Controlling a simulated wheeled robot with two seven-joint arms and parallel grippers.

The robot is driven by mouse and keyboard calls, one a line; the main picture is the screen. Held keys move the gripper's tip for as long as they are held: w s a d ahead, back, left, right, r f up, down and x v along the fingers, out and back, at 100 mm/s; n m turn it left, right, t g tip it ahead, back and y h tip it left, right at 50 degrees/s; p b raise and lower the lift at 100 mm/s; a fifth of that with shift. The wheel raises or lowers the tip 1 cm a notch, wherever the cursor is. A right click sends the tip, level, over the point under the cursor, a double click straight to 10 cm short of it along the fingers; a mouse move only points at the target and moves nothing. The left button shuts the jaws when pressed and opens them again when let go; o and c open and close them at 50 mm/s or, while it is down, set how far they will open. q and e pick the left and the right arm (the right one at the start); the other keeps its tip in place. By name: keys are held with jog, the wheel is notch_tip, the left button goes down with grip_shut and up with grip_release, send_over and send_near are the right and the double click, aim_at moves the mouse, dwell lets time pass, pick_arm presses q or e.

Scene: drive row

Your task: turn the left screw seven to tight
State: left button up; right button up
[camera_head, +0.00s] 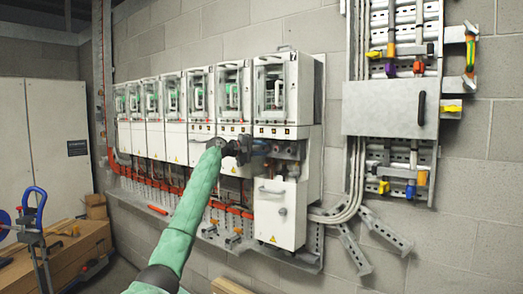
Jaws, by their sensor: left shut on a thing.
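Drive seven (287,90), marked 7, is the rightmost and nearest of a row of white drives. Its open terminal strip (293,151) lies below the upper housing, with dark terminals that are too small to tell apart. My left gripper (243,149), on the green-sleeved arm, is at the left end of this strip. It is shut on a dark tool with a bluish part (260,147), which points right towards the left terminals. The tool's tip and the left screw are hidden or too small to make out, so I cannot tell whether they touch. My right gripper is out of view.
A lower white cover (279,212) with a handle hangs below the terminals. Cables and brackets run right of the drive.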

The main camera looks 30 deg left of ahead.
pick_arm(q)
jog(key=shift+d+f, duration=0.1)
jog(key=shift+f, duration=0.1)
dwell(0.3)
jog(key=o, duration=1)
jog(key=shift+r, duration=0.1)
